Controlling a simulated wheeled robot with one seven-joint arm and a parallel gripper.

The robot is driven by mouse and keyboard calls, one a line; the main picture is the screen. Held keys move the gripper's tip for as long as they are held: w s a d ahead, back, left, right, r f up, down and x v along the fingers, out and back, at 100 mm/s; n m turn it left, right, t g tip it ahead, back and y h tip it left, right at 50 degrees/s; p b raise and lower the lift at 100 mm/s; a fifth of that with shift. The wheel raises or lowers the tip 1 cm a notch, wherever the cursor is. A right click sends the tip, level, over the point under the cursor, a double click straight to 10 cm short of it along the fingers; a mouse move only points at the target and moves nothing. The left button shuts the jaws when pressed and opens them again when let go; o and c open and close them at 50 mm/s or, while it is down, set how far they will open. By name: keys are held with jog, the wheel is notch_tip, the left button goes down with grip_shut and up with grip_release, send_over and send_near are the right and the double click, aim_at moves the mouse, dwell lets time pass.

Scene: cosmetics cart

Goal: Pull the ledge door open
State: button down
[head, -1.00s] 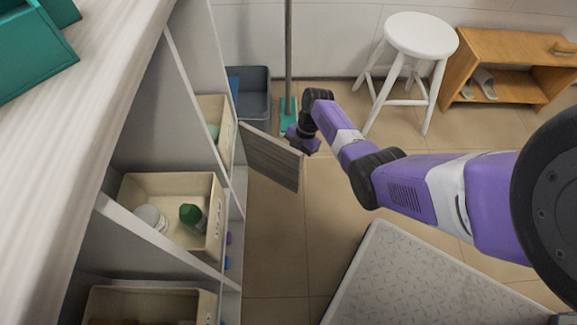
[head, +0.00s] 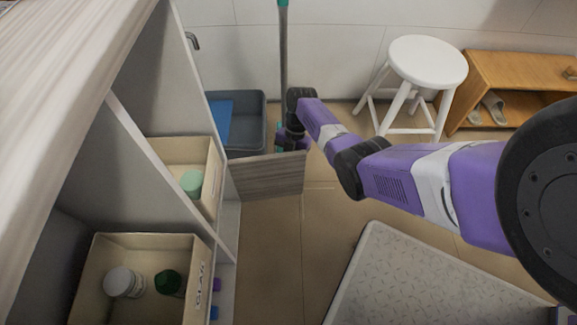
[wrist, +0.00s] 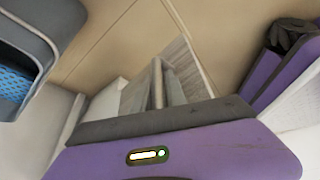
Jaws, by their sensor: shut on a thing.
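The ledge door (head: 268,176) is a grey wood-grain panel that stands swung out from the shelf unit, roughly square to its front. My gripper (head: 293,143) is at the far side of the door, near its free edge, and its fingers are hidden in the head view. In the wrist view the door panel (wrist: 190,62) shows beyond my gripper (wrist: 157,98), with a bar-like handle (wrist: 157,80) between the fingers. My gripper is shut on this handle, though the contact itself is only partly visible.
Shelf bins (head: 190,160) with jars stand at the left. A grey tub (head: 247,130) and a pole (head: 283,60) are behind the door. A white stool (head: 428,62) and wooden rack (head: 520,75) stand back right. A pale platform (head: 425,285) is in front.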

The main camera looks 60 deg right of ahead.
jog(key=shift+w+d, duration=0.25)
jog(key=shift+d, duration=0.05)
jog(key=c, duration=1.7)
grip_release()
jog(key=shift+r, duration=0.1)
jog(key=p+v, duration=0.3)
jog(key=v, duration=0.4)
jog(key=shift+r, duration=0.35)
jog(key=shift+d, duration=0.2)
